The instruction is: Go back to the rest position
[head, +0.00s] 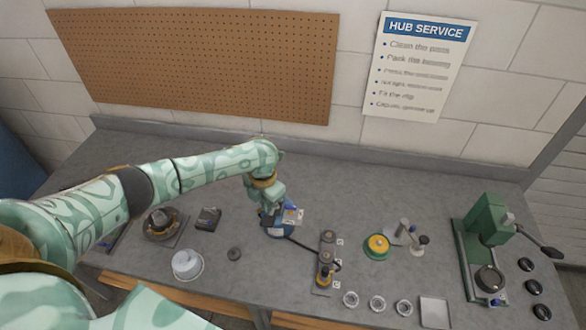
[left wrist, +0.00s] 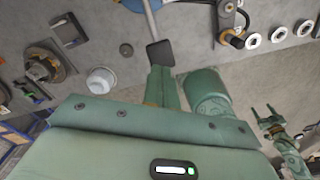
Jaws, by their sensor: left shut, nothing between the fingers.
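My left gripper (head: 268,215) hangs over the middle of the grey bench, beside or over a blue round item (head: 280,228) with pale tags. The gripper covers part of this item, and I cannot tell if they touch. In the left wrist view the mint-green fingers (left wrist: 161,82) are together with nothing between them. A rod with a flat black end (left wrist: 160,53) shows just beyond the fingertips. A small mint-green forked part (left wrist: 270,122), probably my right gripper, shows at the right of the wrist view. Its jaws are too small to judge.
On the grey bench (head: 150,268) stand a dark hub (head: 160,222), a white cup (head: 187,264), a block with knobs (head: 326,262), a yellow-green pot (head: 377,246), several rings and a green press (head: 478,240). A pegboard (head: 200,60) hangs behind. The bench's back strip is clear.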

